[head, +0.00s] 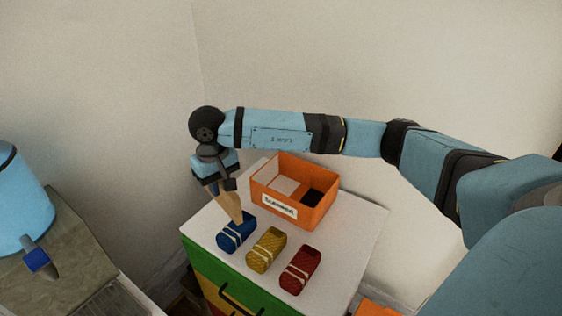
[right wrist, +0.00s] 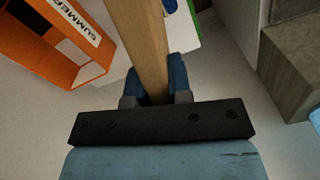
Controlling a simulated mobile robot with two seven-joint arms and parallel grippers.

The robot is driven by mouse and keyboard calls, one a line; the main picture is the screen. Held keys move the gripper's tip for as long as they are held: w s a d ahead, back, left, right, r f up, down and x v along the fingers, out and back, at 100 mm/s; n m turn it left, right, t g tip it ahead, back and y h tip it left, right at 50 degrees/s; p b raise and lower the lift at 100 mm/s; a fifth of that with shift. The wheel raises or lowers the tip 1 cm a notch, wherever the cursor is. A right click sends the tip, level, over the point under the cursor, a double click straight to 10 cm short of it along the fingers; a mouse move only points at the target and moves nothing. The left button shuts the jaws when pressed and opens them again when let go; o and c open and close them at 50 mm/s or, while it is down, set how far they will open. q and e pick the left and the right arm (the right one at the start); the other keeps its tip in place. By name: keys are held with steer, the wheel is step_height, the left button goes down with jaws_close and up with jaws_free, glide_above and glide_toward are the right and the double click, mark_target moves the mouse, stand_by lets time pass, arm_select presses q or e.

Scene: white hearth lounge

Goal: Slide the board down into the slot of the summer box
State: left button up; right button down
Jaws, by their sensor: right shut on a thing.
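The summer box (head: 322,213) is an open orange box with a white SUMMER label on its front, standing at the back of a white cabinet top. Inside it show a pale patch and a dark patch; the slot itself is not clear. My right gripper (head: 216,189) is left of the box, shut on the tan wooden board (head: 231,206). The board slants down, its lower end in front of the blue bundle; contact is unclear. The right wrist view shows the board (right wrist: 142,40) between the blue fingers, with the box (right wrist: 28,42) at left. My left gripper (head: 38,262) is at far left, its opening unclear.
Blue (head: 235,236), yellow (head: 266,250) and red (head: 300,270) banded bundles lie in a row before the box. The white cabinet top (head: 350,225) has bare room right of the box. Coloured drawers are below; walls stand behind.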

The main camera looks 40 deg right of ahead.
steer(key=w+d+f+m+p, duration=0.1)
steer(key=d+f+m+p, duration=0.1)
steer(key=d+m, duration=0.8)
steer(key=w+d+f+m+p, duration=0.15)
steer(key=d+m, duration=0.35)
steer(key=d, duration=1.2)
steer(key=shift+a+f+b, duration=0.1)
steer(key=shift+f+b, duration=3.7)
steer(key=shift+f, duration=2.35)
arm_select(q)
step_height(320, 180, down, 6)
steer(key=b, duration=0.1)
steer(key=shift+s, duration=0.15)
arm_select(e)
steer(key=shift+f, duration=1.05)
arm_select(q)
steer(key=shift+d+f, duration=0.1)
